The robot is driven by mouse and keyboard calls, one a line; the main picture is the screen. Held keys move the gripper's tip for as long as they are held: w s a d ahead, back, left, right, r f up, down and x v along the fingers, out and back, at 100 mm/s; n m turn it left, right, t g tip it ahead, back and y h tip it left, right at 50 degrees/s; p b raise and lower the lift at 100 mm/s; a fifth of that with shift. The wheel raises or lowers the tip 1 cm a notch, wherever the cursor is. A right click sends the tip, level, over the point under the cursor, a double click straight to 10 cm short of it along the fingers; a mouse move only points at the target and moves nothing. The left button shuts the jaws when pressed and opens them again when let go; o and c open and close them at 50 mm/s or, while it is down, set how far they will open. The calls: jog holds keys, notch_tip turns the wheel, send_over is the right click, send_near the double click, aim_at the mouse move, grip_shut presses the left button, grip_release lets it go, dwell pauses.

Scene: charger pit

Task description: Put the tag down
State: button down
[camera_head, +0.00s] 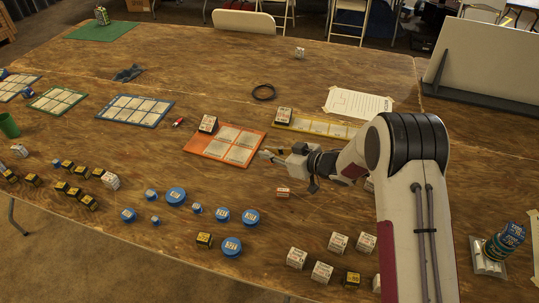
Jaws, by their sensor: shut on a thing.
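My gripper (267,156) is at the right of the orange board (204,154), with its fingers pointing left, close to the board's right edge. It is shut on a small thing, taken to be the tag. The tag is too small and too hidden by the fingers to make out. I cannot tell how high the fingers are above the table. The orange board has pale cells, and a dark block with a white label (208,124) sits at its upper left corner.
A yellow board (318,126) with a labelled block (284,115) lies behind my gripper. A small white-and-red block (283,192) lies in front of it. Blue discs (176,196) and several small blocks fill the front. A black ring (263,92) lies behind; bare wood surrounds it.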

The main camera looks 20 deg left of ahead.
dwell(0.7)
jog(key=w+d+r+m+t+h, duration=0.25)
jog(key=w+d+m+h, duration=0.2)
jog(key=d, duration=0.75)
jog(key=w+d+r+m+t+h, duration=0.1)
jog(key=w+d+m+t+h, duration=0.35)
jog(key=d, duration=0.75)
jog(key=w+d+r+m+t+h, duration=0.1)
jog(key=w+d+r+m+h, duration=0.15)
jog(key=w+d, duration=0.7)
jog(key=m+g+h, duration=0.4)
jog(key=m+h, duration=0.7)
send_over(460, 217)
notch_tip(460, 217, down, 6)
jog(key=shift+r, duration=0.15)
jog(key=shift+f, duration=3.15)
